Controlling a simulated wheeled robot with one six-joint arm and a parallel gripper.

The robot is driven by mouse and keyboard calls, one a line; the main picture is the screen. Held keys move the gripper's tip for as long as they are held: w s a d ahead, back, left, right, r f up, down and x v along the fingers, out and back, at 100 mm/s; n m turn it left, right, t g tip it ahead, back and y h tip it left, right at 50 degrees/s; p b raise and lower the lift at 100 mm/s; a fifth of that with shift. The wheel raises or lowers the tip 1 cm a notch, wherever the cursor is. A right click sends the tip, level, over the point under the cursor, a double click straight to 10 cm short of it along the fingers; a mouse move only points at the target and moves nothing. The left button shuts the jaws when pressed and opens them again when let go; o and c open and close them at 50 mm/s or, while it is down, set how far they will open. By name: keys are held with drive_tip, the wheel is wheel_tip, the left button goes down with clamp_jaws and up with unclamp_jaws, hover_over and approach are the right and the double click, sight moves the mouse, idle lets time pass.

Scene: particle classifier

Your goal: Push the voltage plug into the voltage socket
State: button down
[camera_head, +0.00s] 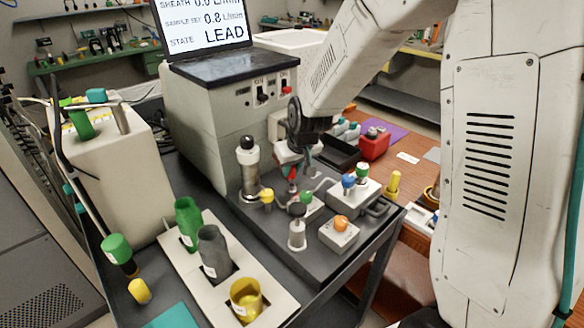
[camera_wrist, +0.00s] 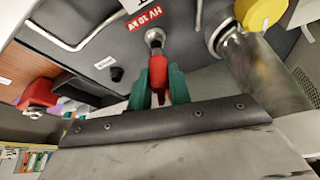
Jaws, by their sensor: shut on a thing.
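The red voltage plug (camera_wrist: 157,72) is held between the two green fingers of my gripper (camera_wrist: 158,88) in the wrist view. My gripper is shut on it. The plug's front end meets the round metal voltage socket (camera_wrist: 154,37), beside a red "HV 10 kV" label (camera_wrist: 144,17). The plug looks in line with the socket; I cannot tell how deep it sits. In the head view my gripper (camera_head: 302,168) is low over the dark bench, at the front of the grey instrument, with the red plug (camera_head: 292,174) small and partly hidden.
A metal cylinder with a yellow cap (camera_wrist: 262,14) stands close to the right of the socket in the wrist view. In the head view, capped valves stand near my gripper, such as the orange-knobbed block (camera_head: 339,238). A white rack (camera_head: 272,315) holds several bottles at the front.

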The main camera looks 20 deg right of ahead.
sight(293, 173)
drive_tip(key=shift+f, duration=1.45)
idle(0.4)
drive_tip(key=c, duration=1.2)
unclamp_jaws()
drive_tip(key=v, duration=0.7)
drive_tip(key=shift+s+r, duration=0.2)
drive_tip(key=shift+r, duration=0.15)
